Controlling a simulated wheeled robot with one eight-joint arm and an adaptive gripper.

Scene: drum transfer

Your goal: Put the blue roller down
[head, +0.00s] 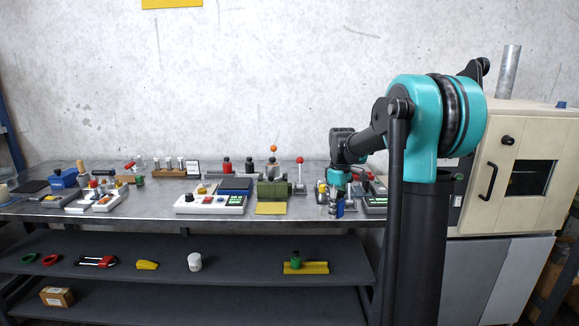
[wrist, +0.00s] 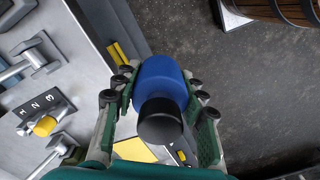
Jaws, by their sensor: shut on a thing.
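The blue roller is a thick blue cylinder (wrist: 160,75) with a black end piece, seen near the middle of the wrist view. My gripper (wrist: 163,88) is shut on it, with a green-padded finger on either side. In the head view my gripper (head: 339,196) points down at the front edge of the steel bench (head: 130,212). The blue roller (head: 339,210) shows small and dark blue below it. In the wrist view the roller appears past the bench edge, with dark floor behind it. The roller's far end is hidden.
A green machine (head: 273,189), a yellow pad (head: 270,208) and a white control box (head: 210,203) stand left of my gripper. Several small items fill the bench's left part. A beige cabinet (head: 512,150) stands right.

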